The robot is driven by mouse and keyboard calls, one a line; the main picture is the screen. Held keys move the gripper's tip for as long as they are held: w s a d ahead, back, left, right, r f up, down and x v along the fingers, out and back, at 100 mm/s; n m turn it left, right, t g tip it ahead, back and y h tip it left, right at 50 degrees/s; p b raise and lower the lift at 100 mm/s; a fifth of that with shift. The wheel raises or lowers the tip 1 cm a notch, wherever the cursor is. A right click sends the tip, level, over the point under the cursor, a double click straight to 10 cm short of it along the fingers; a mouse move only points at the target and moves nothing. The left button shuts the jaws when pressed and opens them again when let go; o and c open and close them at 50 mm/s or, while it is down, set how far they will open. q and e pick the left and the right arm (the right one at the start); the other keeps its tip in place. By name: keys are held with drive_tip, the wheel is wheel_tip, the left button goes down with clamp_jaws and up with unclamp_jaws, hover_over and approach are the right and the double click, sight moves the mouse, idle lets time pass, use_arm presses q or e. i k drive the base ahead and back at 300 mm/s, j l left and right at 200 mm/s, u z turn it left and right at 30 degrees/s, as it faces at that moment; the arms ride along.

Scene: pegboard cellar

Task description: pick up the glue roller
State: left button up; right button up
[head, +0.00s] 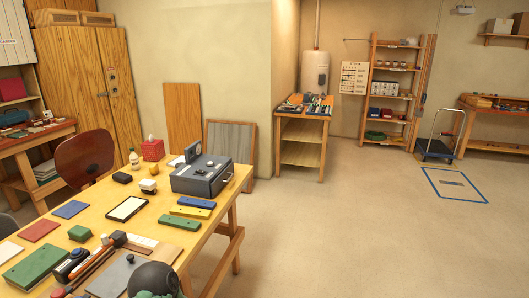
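I cannot make out for certain which item is the glue roller. Small candidates lie on the wooden table (222,212) at the left: a white-and-dark item (148,187) near its middle, a black block (122,177) beside it, and a black device (72,266) at the front left. A pale bottle (134,160) stands near the back edge. Neither of my grippers shows in the head view.
The table also holds a dark grey box (202,176), a red tissue box (152,149), a black-framed tablet (127,208), coloured bars (196,202) and a dark round object (153,278). A brown chair (84,157) stands behind. The floor (350,235) to the right is open.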

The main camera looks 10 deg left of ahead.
sight(148, 186)
drive_tip(key=i+l+u, duration=0.1)
drive_tip(key=i+u, duration=0.2)
drive_tip(key=u, duration=0.15)
drive_tip(key=i+l+u, duration=0.2)
drive_tip(key=u, duration=0.25)
drive_tip(key=i+l+u, duration=0.3)
drive_tip(key=u, duration=0.15)
drive_tip(key=i+l+u, duration=0.2)
drive_tip(key=l+u, duration=0.2)
drive_tip(key=i+l+u, duration=0.1)
drive_tip(key=l+u, duration=0.35)
